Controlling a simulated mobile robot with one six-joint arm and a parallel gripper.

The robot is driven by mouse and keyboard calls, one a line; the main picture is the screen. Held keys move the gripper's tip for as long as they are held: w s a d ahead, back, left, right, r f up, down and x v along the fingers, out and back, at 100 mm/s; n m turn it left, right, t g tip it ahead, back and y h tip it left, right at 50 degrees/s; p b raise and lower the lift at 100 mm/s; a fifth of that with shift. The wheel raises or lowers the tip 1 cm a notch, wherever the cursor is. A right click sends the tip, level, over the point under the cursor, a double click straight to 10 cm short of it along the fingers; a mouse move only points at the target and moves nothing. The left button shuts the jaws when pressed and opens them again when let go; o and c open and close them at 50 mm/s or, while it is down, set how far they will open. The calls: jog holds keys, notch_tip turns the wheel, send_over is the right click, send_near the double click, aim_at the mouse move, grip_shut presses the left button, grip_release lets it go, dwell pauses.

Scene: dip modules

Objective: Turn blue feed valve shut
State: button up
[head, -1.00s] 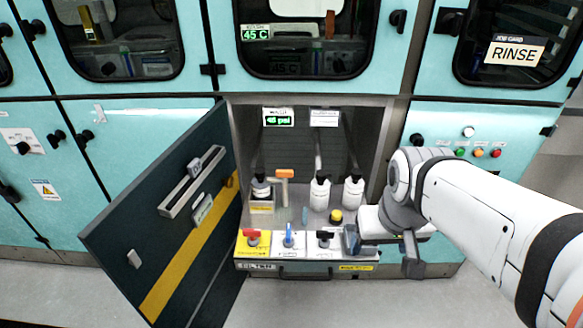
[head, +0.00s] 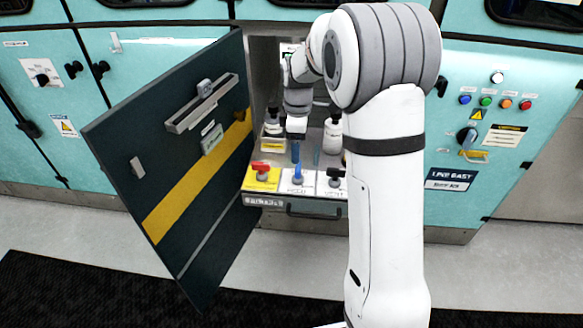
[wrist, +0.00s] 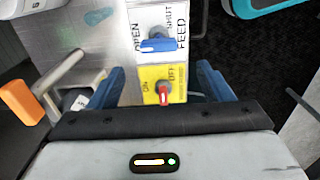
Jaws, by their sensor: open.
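The blue feed valve (head: 298,176) is in the middle of the row of valves at the front of the open bay. In the wrist view the blue valve handle (wrist: 157,45) lies crosswise on a white plate marked OPEN at left and SHUT and FEED at right. My gripper (head: 295,152) hangs just behind the valve row in the head view. In the wrist view my gripper (wrist: 160,69) has its blue fingers wide apart, with nothing between them held. The blue handle is ahead of the fingertips, apart from them.
A red valve (head: 262,171) on a yellow ON/OFF plate stands left of the blue one, and a black valve (head: 336,177) right. White bottles (head: 332,135) stand behind. The open dark door (head: 180,165) blocks the left side. An orange-ended handle (wrist: 20,102) is left in the wrist view.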

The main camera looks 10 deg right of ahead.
aim_at(298, 166)
jog(key=f, duration=0.4)
jog(key=f+b, duration=0.1)
jog(key=f, duration=0.2)
jog(key=shift+d+f, duration=0.2)
jog(key=shift+f, duration=0.2)
jog(key=c, duration=1)
